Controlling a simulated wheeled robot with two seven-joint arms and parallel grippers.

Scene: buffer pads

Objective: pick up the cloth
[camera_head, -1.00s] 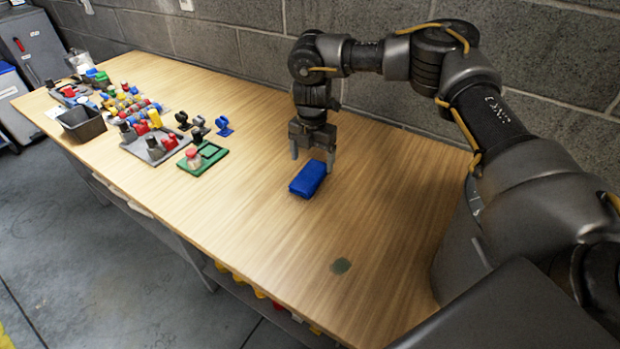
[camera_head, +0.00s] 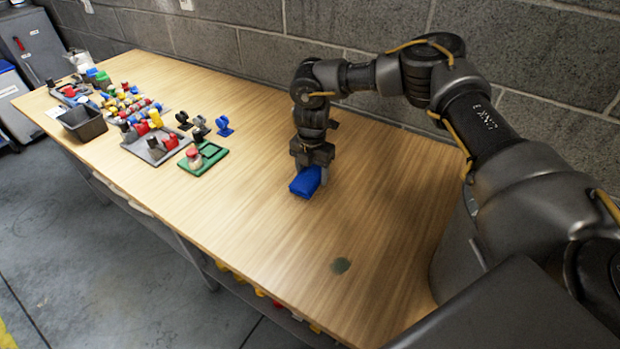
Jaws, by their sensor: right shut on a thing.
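The cloth (camera_head: 305,183) is a folded blue bundle on the wooden table, right of the table's middle. My right gripper (camera_head: 312,176) has come down over it from above. Its fingers are shut on the cloth, at its far end. The cloth looks to be still at table height. The far part of the cloth is hidden by the gripper. My left gripper is not in view.
A green tray (camera_head: 213,157), a grey board with coloured parts (camera_head: 153,150) and a black bin (camera_head: 82,124) stand to the left. A block wall is behind.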

